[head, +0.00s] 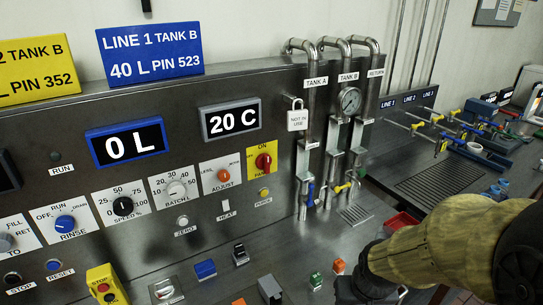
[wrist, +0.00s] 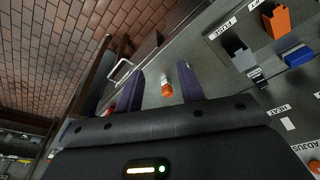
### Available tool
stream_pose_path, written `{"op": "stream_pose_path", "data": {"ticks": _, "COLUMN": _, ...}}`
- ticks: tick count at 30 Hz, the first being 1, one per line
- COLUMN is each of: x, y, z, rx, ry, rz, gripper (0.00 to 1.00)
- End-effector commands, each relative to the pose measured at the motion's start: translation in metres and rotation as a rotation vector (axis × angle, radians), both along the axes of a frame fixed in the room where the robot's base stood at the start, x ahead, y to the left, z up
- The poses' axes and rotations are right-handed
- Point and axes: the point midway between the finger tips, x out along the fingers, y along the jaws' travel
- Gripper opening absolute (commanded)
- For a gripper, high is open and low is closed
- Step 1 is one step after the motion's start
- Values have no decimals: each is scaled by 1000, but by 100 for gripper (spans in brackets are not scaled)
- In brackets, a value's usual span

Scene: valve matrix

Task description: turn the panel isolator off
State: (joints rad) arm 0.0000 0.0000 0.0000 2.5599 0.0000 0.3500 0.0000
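The panel isolator (head: 264,162) is a red rotary knob on a yellow plate, in the middle of the head view. "ON" is printed at the plate's top; the lower lettering is too small to read surely. I cannot clearly make it out in the wrist view. My gripper (wrist: 160,82) shows two dark purple fingers spread apart in the wrist view, with nothing held between them. A small orange block lies beyond the gap. In the head view my arm reaches in from the lower right, well to the right of and below the isolator; its fingertips cannot be made out there.
Left of the isolator are the ADJUST knob (head: 222,175) and the BATCH knob (head: 176,189). A yellow button (head: 264,195) sits below it. Right of it stand vertical pipes with a padlock (head: 297,118). Small blocks, including a blue one (head: 205,269), stand on the ledge below.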

Motion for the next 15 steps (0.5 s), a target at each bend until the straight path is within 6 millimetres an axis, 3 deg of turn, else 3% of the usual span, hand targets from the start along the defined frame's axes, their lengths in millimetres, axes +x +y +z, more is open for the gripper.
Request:
{"op": "stream_pose_path", "data": {"ticks": 10, "x": 2, "y": 0, "z": 1, "rx": -2, "ry": -7, "rz": 3, "gripper": 38}}
{"op": "stream_pose_path", "data": {"ticks": 15, "x": 29, "y": -2, "z": 6, "rx": -20, "ry": -87, "rz": 34, "gripper": 38}}
